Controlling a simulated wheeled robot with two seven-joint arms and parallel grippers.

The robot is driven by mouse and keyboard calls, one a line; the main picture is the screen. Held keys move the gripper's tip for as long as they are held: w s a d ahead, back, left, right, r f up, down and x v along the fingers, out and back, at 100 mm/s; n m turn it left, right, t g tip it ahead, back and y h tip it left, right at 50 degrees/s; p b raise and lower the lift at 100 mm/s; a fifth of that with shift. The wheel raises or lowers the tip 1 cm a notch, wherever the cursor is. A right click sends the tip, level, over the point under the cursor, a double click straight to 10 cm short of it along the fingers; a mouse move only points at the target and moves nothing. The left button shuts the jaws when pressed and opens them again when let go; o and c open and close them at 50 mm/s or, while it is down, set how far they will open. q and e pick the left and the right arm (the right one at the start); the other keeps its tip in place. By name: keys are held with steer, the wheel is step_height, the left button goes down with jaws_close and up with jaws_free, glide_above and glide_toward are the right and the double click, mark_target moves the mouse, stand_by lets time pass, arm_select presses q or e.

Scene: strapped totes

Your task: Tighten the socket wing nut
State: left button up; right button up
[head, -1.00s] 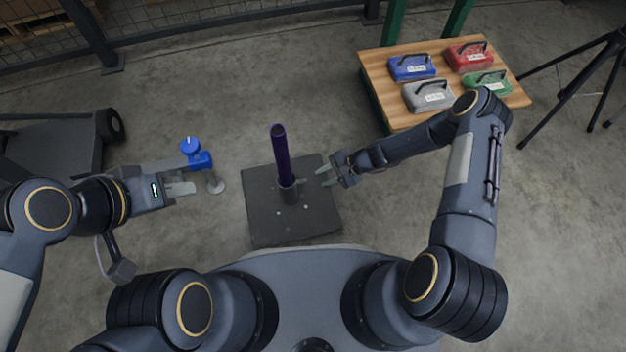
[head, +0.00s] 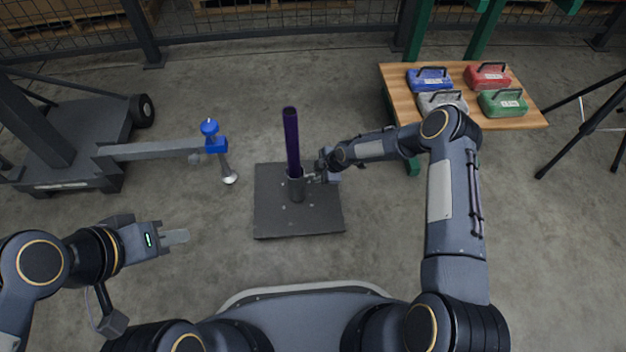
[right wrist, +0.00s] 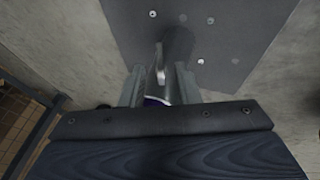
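A dark purple post (head: 291,140) stands upright in a short grey socket (head: 297,189) on a black base plate (head: 270,222). In the right wrist view, a small pale wing nut (right wrist: 161,72) sticks out from the socket (right wrist: 178,45). My right gripper (head: 314,178) is at the right side of the socket. Its two fingers (right wrist: 160,88) are apart, one on each side of the wing nut, with gaps showing. My left gripper (head: 176,237) is in the air left of the plate, holding nothing visible; its finger gap cannot be made out.
A wheeled cart (head: 70,130) at the left has a grey arm (head: 150,151) ending in a blue clamp (head: 213,140). A wooden table (head: 404,104) at the right back carries several coloured cases with handles. A tripod (head: 590,125) stands far right. The floor before the plate is clear.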

mark_target(314, 175)
steer(key=shift+b+x, duration=0.6)
steer(key=shift+x, duration=1.3)
jaws_close()
